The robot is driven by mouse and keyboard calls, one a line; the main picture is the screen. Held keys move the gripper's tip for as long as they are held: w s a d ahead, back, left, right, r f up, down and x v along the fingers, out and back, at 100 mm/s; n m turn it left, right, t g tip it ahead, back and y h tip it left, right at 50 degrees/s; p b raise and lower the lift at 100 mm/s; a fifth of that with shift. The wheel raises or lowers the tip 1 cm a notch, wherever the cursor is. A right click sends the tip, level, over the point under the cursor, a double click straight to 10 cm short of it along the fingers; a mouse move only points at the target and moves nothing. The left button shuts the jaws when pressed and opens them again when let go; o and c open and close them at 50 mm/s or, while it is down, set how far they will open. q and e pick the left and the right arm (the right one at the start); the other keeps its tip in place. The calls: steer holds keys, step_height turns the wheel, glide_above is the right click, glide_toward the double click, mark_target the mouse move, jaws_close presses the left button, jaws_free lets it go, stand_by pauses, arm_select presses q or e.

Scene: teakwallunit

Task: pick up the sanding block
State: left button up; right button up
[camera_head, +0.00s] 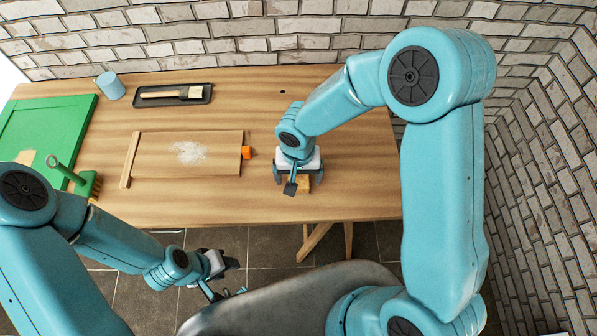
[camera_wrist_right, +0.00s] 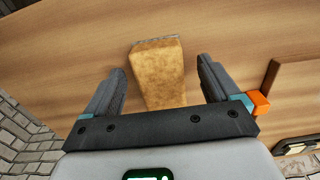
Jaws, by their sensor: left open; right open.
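The sanding block (camera_wrist_right: 160,75) is a tan, cork-coloured block with a thin grey edge, lying on the wooden table. In the right wrist view it lies between the two fingers of my open right gripper (camera_wrist_right: 164,85), with a gap on each side. In the head view my right gripper (camera_head: 299,180) is over the table's right part and hides most of the block; a small tan piece (camera_head: 304,184) of it shows between the fingers. My left gripper (camera_head: 222,277) is open and empty, off the table's front edge.
The wooden table (camera_head: 350,170) holds a board with white powder (camera_head: 190,152), an orange piece (camera_head: 247,152), a dark tray with a brush (camera_head: 173,95), a blue mug (camera_head: 110,85), a green panel (camera_head: 45,125) and a green-handled brush (camera_head: 80,179). A brick wall (camera_head: 250,38) stands behind.

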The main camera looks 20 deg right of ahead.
mark_target(299, 178)
steer(key=shift+w+d+f, duration=0.1)
steer(key=shift+d+f, duration=0.05)
steer(key=shift+f, duration=0.8)
steer(key=c, duration=1.1)
step_height(299, 178, up, 20)
steer(key=shift+r, duration=0.1)
steer(key=o, duration=0.5)
steer(key=c, duration=0.3)
